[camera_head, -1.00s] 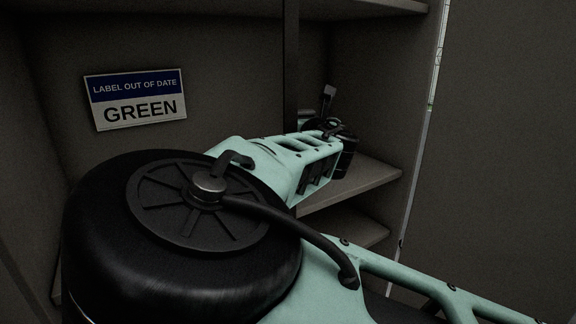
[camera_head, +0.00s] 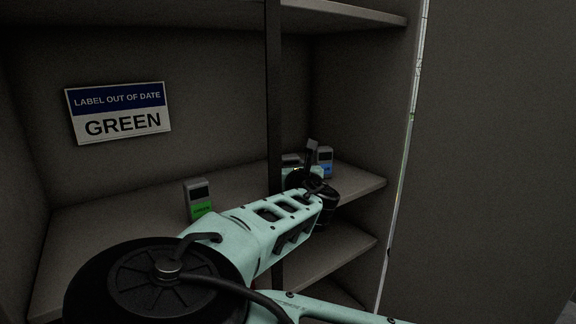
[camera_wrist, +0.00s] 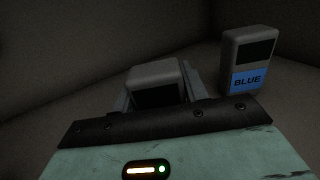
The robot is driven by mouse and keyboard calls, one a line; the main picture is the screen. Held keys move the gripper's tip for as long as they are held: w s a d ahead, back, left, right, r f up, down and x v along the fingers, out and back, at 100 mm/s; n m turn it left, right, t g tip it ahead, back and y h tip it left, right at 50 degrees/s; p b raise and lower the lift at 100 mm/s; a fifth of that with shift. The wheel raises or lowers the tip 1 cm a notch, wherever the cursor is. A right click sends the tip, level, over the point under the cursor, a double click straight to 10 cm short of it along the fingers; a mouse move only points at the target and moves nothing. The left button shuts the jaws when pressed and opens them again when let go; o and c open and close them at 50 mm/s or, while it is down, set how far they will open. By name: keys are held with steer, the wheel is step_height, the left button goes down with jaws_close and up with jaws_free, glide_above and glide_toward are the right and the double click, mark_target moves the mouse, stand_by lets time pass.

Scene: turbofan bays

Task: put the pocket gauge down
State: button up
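A grey pocket gauge with a dark screen (camera_wrist: 156,76) is between the fingers of my gripper (camera_wrist: 155,88) in the wrist view. The fingers show at both its sides and look shut on it; its lower part and label are hidden. In the head view its grey top (camera_head: 290,159) shows behind my wrist, with a small yellow spot below. My gripper is in the right part of the shelf bay, close to the shelf board (camera_head: 362,187). I cannot tell whether the gauge touches the board.
A gauge with a blue label (camera_head: 324,160) stands upright just right of the held one; it also shows in the wrist view (camera_wrist: 248,62). A green-labelled gauge (camera_head: 198,199) stands left, beyond a dark post (camera_head: 273,90). A sign (camera_head: 119,111) reads "LABEL OUT OF DATE GREEN".

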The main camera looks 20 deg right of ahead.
steer(key=shift+o, duration=1.4)
steer(key=shift+s+r, duration=0.1)
steer(key=s, duration=0.8)
steer(key=s+a, duration=0.1)
steer(key=s, duration=0.2)
steer(key=shift+s+b, duration=0.35)
steer(key=shift+s, duration=0.05)
